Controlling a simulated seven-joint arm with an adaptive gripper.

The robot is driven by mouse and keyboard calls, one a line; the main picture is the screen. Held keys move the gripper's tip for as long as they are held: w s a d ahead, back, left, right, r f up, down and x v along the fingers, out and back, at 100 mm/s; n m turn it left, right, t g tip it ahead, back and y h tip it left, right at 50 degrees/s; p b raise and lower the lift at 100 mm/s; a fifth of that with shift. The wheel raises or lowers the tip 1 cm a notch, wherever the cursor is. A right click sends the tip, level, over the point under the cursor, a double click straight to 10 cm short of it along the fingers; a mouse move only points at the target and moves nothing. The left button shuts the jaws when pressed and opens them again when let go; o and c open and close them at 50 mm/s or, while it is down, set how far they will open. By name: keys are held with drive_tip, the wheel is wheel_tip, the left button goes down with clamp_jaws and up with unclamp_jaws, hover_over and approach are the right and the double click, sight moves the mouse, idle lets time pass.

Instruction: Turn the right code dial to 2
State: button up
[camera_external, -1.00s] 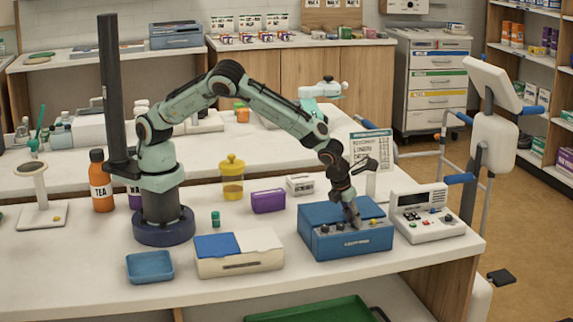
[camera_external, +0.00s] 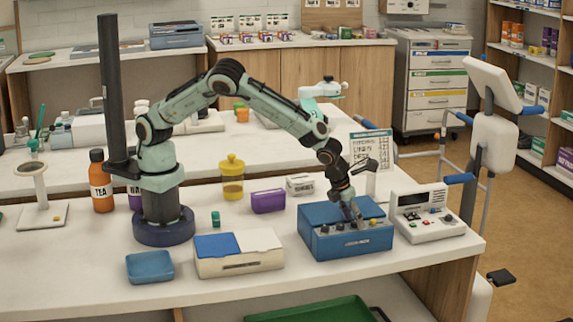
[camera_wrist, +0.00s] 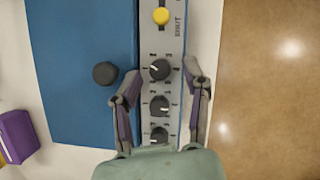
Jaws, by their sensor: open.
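The blue lockbox (camera_external: 318,213) stands near the table's front right, with a grey front panel. The numbers are too small to read. My gripper (camera_wrist: 162,69) is open, one finger on each side of the right dial, with gaps visible. In the external view my gripper (camera_external: 355,219) hides that dial.
A dark round knob (camera_wrist: 105,73) stands on the box's blue lid (camera_wrist: 75,35). A white device (camera_external: 428,212) stands close on the right. A purple box (camera_external: 268,201), a white-and-blue case (camera_external: 238,264) and a blue tray (camera_external: 150,266) stand to the left.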

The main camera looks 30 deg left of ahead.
idle(0.4)
drive_tip(key=n, duration=0.2)
drive_tip(key=n+y, duration=0.1)
drive_tip(key=n, duration=0.1)
drive_tip(key=n+y, duration=0.1)
drive_tip(key=n, duration=0.1)
drive_tip(key=shift+d, duration=0.25)
drive_tip(key=v, duration=0.6)
drive_tip(key=shift+s+r, duration=0.15)
drive_tip(key=shift+s, duration=0.05)
drive_tip(key=w+a+r+n, duration=0.4)
drive_tip(key=w+a+r, duration=0.2)
drive_tip(key=w, duration=0.5)
drive_tip(key=w+a+r+n, duration=0.3)
drive_tip(key=w+a+r, duration=0.3)
drive_tip(key=w+a, duration=0.3)
drive_tip(key=shift+w+r+n, duration=0.25)
drive_tip(key=shift+w+n, duration=0.15)
drive_tip(key=shift+w, duration=0.65)
drive_tip(key=shift+a, duration=0.1)
